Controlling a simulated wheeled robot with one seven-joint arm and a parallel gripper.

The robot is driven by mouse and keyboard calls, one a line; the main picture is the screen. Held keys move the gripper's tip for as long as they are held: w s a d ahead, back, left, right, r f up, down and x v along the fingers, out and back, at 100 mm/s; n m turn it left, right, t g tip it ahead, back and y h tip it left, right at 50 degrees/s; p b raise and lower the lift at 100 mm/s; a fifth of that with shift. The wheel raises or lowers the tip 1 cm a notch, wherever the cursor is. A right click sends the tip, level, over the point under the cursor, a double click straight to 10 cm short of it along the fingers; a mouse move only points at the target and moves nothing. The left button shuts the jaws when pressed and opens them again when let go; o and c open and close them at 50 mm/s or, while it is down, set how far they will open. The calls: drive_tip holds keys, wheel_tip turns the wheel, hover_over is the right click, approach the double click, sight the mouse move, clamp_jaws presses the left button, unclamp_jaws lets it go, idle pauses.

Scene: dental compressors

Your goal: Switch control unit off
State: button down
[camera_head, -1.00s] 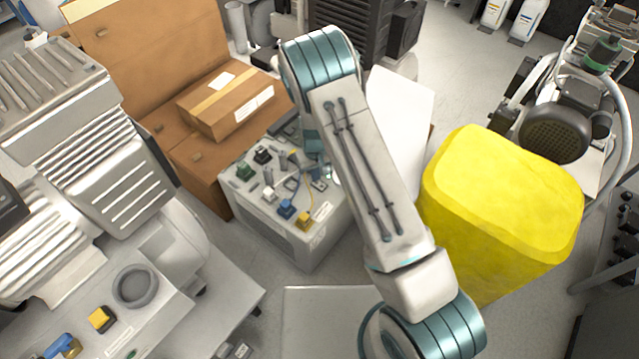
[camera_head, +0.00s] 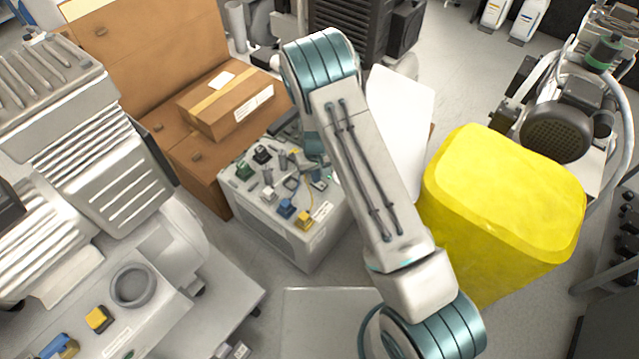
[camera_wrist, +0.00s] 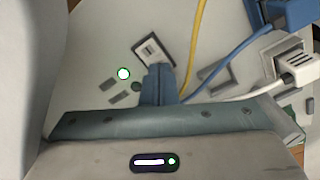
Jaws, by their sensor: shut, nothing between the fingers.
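The control unit (camera_head: 268,232) is a grey box with connectors on its top panel, in the middle of the head view. Its panel (camera_wrist: 85,75) fills the wrist view. In the head view my gripper (camera_head: 298,160) is over the panel's back right, partly hidden by my arm.
Blue (camera_wrist: 235,60), yellow (camera_wrist: 197,45) and white (camera_wrist: 250,92) cables run close to the right of the fingers. Cardboard boxes (camera_head: 225,105) stand behind the unit, a yellow bin (camera_head: 500,200) at right, and a large grey machine (camera_head: 120,180) at left.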

drive_tip(key=shift+f, duration=0.3)
drive_tip(key=shift+r+p, duration=2.15)
drive_tip(key=shift+r, duration=1.35)
